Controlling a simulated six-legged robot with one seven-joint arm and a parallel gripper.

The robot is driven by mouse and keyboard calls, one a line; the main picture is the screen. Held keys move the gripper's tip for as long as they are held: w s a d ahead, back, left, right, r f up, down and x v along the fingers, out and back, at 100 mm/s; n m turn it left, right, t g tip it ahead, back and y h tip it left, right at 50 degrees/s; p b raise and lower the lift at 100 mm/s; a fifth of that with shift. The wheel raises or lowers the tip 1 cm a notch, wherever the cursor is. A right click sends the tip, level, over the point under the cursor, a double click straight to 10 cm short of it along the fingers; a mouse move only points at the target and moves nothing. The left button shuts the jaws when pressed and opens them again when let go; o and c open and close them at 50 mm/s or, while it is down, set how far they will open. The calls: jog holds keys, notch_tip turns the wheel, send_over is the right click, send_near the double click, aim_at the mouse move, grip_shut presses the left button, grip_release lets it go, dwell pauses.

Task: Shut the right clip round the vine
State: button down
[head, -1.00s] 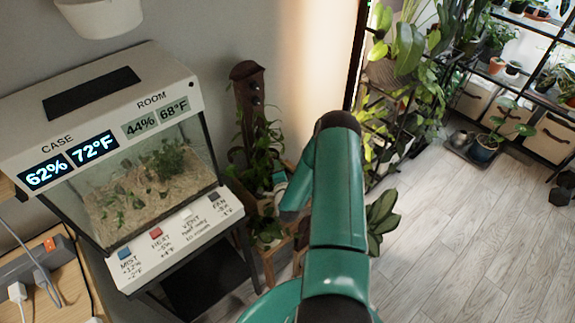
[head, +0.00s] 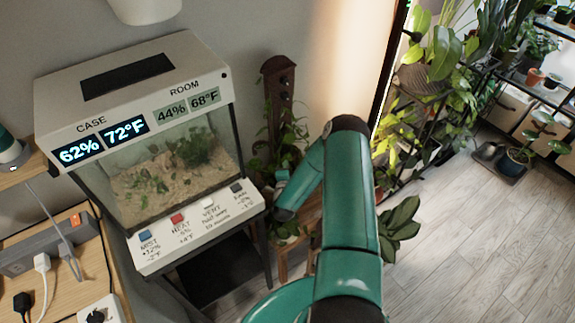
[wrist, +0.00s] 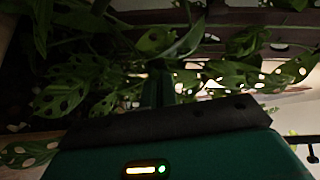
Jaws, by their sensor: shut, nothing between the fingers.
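In the head view my arm bends down toward the vine, and the fingers cannot be made out. I cannot make out the right clip in either view.
A glass case (head: 170,170) with a row of buttons on its front ledge stands left of the vine. A power strip (head: 45,245) lies on a wooden surface at far left. Shelved plants (head: 430,75) stand at right. The pale plank floor (head: 470,240) is open.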

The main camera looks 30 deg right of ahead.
jog(key=shift+w+a, duration=0.1)
jog(key=shift+a, duration=0.05)
jog(key=v, duration=0.7)
jog(key=shift+s, duration=0.3)
